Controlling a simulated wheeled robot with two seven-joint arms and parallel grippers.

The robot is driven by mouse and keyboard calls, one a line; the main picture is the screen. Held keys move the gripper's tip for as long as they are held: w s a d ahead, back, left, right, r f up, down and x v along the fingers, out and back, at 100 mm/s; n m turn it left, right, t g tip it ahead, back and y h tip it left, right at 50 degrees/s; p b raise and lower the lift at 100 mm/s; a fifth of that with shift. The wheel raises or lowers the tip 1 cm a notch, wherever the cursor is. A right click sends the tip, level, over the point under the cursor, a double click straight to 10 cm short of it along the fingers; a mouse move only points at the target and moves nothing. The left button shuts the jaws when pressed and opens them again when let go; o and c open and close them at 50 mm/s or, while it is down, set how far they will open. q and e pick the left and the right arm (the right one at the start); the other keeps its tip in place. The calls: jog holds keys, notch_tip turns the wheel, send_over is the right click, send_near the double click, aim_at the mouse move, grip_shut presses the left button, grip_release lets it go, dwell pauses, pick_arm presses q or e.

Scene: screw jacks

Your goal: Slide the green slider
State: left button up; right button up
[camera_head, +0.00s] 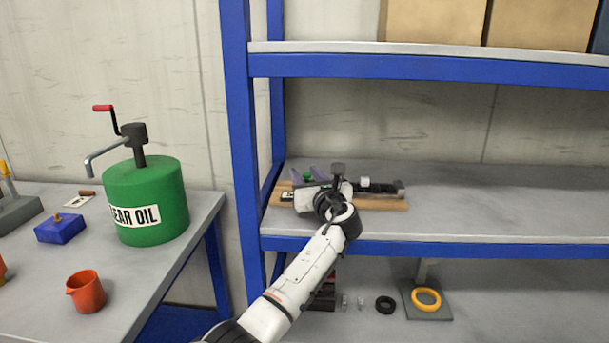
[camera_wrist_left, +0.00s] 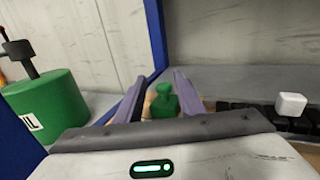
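The green slider (camera_head: 307,177) is a small green knob on a wooden board (camera_head: 385,204) on the blue shelf. In the left wrist view the green slider (camera_wrist_left: 164,101) stands upright between my two purple fingers, with a gap on either side. My left gripper (camera_head: 309,173) is open around or just before the knob; I cannot tell how far the fingertips reach past it. It also shows in the left wrist view (camera_wrist_left: 157,85). The gripper body hides much of the board. My right gripper is not in view.
A black ribbed part (camera_head: 378,187) lies on the board to the right, and a white cube (camera_wrist_left: 291,103) sits there. A blue shelf post (camera_head: 239,130) stands left of my arm. The table with the green oil drum (camera_head: 150,190) is further left. The shelf's right side is clear.

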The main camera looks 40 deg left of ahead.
pick_arm(q)
jog(key=v, duration=0.9)
jog(key=shift+s+d, duration=0.25)
jog(key=shift+d, duration=0.1)
